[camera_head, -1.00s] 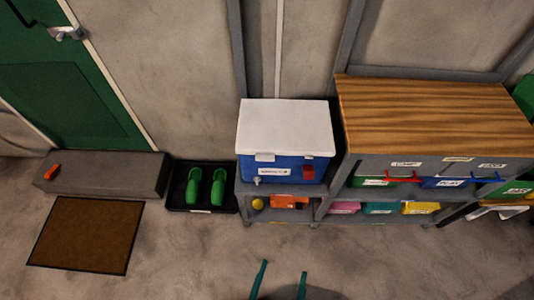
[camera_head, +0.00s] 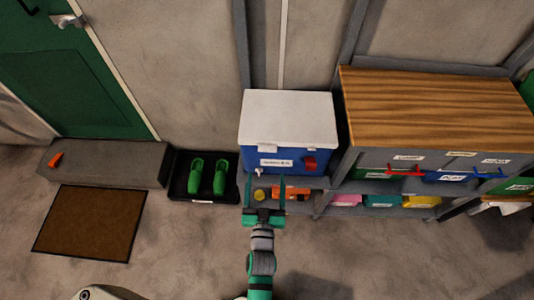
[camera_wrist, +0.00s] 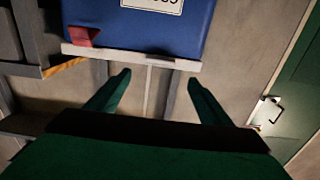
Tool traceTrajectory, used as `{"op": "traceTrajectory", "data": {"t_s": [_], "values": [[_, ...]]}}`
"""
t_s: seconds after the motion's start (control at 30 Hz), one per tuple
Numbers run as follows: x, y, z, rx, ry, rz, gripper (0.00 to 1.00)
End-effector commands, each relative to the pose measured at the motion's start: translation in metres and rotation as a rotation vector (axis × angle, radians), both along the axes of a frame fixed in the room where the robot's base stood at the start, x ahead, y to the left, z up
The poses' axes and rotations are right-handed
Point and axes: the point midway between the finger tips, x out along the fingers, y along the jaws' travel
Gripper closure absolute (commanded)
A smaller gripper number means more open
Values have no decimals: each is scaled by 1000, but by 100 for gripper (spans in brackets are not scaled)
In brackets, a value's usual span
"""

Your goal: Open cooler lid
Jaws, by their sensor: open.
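The cooler has a blue body (camera_head: 280,161) and a white lid (camera_head: 288,117), which lies shut on top. It stands on a grey shelf unit, with a white label, a small white spigot and a red latch on its front. My gripper (camera_head: 265,186) is open and empty, in front of the cooler's lower front in the head view; contact cannot be told. In the wrist view my open fingers (camera_wrist: 158,85) point toward the cooler body (camera_wrist: 185,25), which appears upside down with its lid edge (camera_wrist: 130,58) and red latch (camera_wrist: 83,37) showing.
A wood-topped bench (camera_head: 435,108) with several coloured bins stands right of the cooler. Below the cooler are a yellow ball (camera_head: 260,195) and an orange item (camera_head: 292,193). Green shoes (camera_head: 207,177) sit on a black tray at left, near a brown mat (camera_head: 90,222). The front floor is clear.

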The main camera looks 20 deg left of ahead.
Motion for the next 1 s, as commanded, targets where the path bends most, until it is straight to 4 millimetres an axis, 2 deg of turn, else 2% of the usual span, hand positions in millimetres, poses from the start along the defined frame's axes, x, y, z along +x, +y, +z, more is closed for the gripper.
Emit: {"op": "traceTrajectory", "data": {"t_s": [0.17,0.5,0.7,1.0], "values": [[15,6,1,1,-2,3,27],[66,20,1,1,-3,1,27],[91,27,0,0,-1,1,27],[103,31,0,-1,0,2,27]]}}
